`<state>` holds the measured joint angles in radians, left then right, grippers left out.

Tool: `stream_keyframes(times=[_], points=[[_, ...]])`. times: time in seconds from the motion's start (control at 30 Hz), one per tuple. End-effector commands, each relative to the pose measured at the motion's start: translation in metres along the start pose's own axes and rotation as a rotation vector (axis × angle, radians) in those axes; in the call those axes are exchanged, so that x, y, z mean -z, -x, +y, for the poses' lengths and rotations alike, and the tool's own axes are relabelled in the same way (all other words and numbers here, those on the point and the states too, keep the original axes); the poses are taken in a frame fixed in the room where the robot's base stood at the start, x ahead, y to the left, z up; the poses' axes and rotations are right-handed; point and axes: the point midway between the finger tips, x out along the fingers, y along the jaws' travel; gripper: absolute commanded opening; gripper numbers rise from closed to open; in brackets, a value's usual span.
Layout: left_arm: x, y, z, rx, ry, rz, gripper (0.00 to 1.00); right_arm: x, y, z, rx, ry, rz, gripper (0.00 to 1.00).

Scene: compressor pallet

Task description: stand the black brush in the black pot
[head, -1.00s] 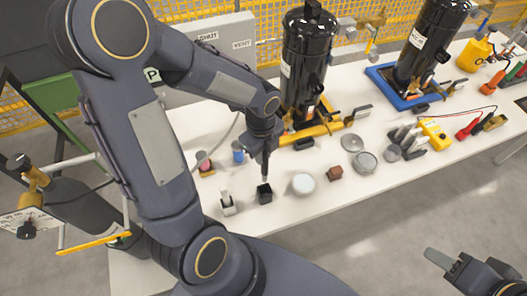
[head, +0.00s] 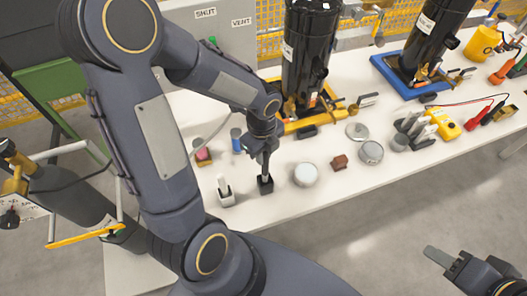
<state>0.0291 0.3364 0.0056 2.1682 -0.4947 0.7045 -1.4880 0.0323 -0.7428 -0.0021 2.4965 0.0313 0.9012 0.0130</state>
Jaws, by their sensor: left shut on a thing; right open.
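The black pot (head: 266,187) is a small square block-like holder standing on the white table, left of a round white-topped tin. My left gripper (head: 265,158) is directly above it, pointing down and shut on a narrow thing that appears to be the black brush (head: 265,174). The brush is mostly hidden by the fingers, and its lower end meets the pot's opening. I cannot tell how deep it sits. My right gripper (head: 437,256) is open and empty at the lower right, beyond the table's front edge.
A white holder (head: 225,191) stands close left of the pot. Red and blue items stand behind left, a black compressor (head: 309,60) behind. Bare table lies in front.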

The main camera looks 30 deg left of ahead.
Motion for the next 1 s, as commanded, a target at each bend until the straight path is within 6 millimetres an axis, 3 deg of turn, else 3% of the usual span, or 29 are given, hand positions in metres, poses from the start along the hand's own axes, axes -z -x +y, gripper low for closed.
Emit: stream_keyframes(times=[0.6,1.0], points=[[-0.002,-0.051,0.000,0.000,0.001,0.001,0.00,-0.018,-0.035,0.016,0.000,0.000,0.000,0.45],[-0.002,-0.054,0.000,0.000,0.001,0.000,0.00,-0.019,-0.037,0.017,0.000,0.000,0.000,0.45]])
